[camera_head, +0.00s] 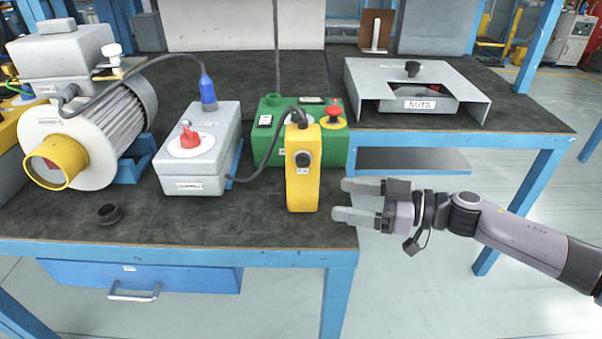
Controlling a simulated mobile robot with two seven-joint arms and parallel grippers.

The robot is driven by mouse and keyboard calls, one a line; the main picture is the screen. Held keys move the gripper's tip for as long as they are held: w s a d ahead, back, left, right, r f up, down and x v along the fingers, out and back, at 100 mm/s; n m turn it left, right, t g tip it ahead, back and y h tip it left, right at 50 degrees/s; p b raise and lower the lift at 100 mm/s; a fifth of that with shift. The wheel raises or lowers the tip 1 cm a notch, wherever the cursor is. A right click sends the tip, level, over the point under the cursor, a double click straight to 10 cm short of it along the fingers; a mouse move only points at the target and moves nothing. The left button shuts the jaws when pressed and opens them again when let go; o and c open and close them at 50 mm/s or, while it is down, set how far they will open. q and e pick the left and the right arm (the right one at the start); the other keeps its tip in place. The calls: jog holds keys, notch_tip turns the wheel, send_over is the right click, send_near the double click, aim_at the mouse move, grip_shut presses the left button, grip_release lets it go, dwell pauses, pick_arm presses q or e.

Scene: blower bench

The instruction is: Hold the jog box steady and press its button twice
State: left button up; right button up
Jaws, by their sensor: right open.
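The yellow jog box (303,188) stands upright near the front right edge of the dark bench top. Its dark round button (303,158) is on the front face, facing me. A dark cable runs from its top to the grey switch box behind it on the left. My right gripper (343,200) is open and empty, just right of the jog box. Its two fingers point left toward the box, with a small gap that looks clear of contact. My left gripper is not in view.
A green box (331,150) with a red stop button stands right behind the jog box. A grey box with a red switch (201,163), a blower motor (85,140) and a black ring (109,213) are left. A nuts tray (432,104) sits on the right-hand table.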

aim_at(314, 194)
jog(key=b+x, duration=0.2)
jog(key=x, duration=0.2)
jog(key=shift+a+f, duration=0.1)
jog(key=shift+f, duration=0.1)
jog(key=x, duration=0.1)
jog(key=p+x, duration=0.1)
jog(key=x, duration=0.1)
jog(key=shift+r, duration=0.3)
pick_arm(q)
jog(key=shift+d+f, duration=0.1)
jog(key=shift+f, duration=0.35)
pick_arm(e)
jog(key=shift+w+a+f, duration=0.15)
jog(key=shift+a, duration=0.45)
jog(key=c, duration=0.6)
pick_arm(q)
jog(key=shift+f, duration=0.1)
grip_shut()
